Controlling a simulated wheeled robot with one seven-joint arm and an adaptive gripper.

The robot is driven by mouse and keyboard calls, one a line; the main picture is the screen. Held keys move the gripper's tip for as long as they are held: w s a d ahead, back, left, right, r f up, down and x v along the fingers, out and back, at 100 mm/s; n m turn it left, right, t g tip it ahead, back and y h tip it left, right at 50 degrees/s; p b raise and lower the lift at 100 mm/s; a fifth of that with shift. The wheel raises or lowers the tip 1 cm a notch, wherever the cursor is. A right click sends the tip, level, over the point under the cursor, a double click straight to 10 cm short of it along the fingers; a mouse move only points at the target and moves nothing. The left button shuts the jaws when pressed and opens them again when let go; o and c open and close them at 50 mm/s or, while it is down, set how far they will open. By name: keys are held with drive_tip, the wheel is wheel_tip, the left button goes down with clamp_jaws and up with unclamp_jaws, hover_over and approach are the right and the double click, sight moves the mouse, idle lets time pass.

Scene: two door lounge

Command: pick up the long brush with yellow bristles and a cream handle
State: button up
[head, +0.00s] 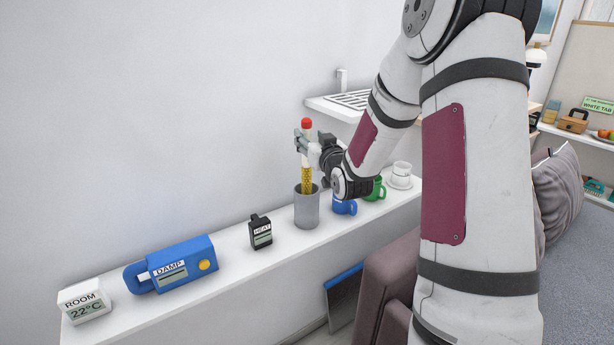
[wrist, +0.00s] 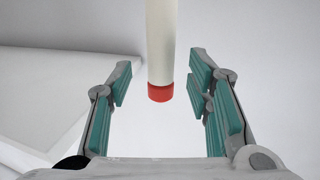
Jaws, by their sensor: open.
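The long brush (head: 307,180) stands upright in a grey cup (head: 307,212) on the white shelf in the head view. Its yellow bristled part shows above the cup rim, with the cream handle and a red end cap on top. The lower end is hidden in the cup. My gripper (head: 304,143) is at the cream handle, just below the red cap. In the wrist view, the brush handle (wrist: 160,45) and red cap lie between the open fingers of my gripper (wrist: 162,75). Gaps show on both sides, so neither finger appears to touch it there.
On the shelf (head: 228,266) are a blue DAMP device (head: 188,258), a black HEAT meter (head: 260,231) and a ROOM display (head: 84,302). Right of the cup are a blue mug (head: 344,207), a green mug (head: 376,190) and a white cup (head: 401,174). The wall is close behind.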

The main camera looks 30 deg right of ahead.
sight(308, 134)
drive_tip(key=shift+x, duration=1.7)
drive_tip(key=shift+r, duration=0.15)
clamp_jaws()
drive_tip(key=shift+r, duration=0.1)
